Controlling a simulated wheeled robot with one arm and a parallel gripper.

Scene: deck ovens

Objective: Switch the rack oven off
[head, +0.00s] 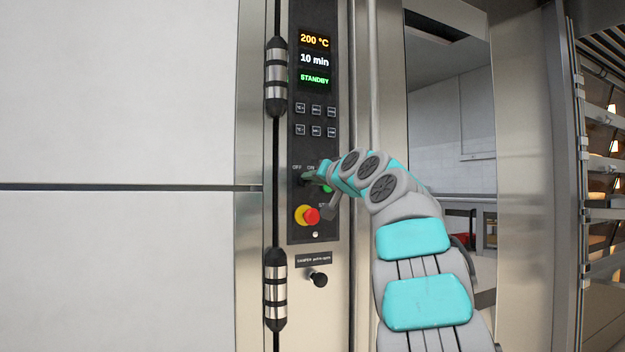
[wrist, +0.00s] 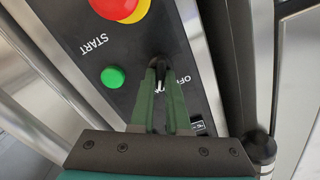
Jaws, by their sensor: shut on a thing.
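The rack oven's black control panel (head: 293,135) stands upright left of my arm in the head view. Its display (head: 314,60) reads 200 °C, 10 min and STANDBY in green. The rotary switch with OFF and ON labels sits below the buttons; my gripper mostly hides it in the head view. In the wrist view, which is upside down, my gripper (wrist: 160,72) is shut on the small black switch knob (wrist: 159,61), with one green finger on each side. I cannot tell for sure which label the knob points to.
A green START button (wrist: 113,77) and a red-and-yellow emergency stop (head: 307,215) sit close to the switch. A damper knob (head: 317,278) sticks out below. A steel door handle runs beside the panel. A lit rack (head: 602,150) stands at the right.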

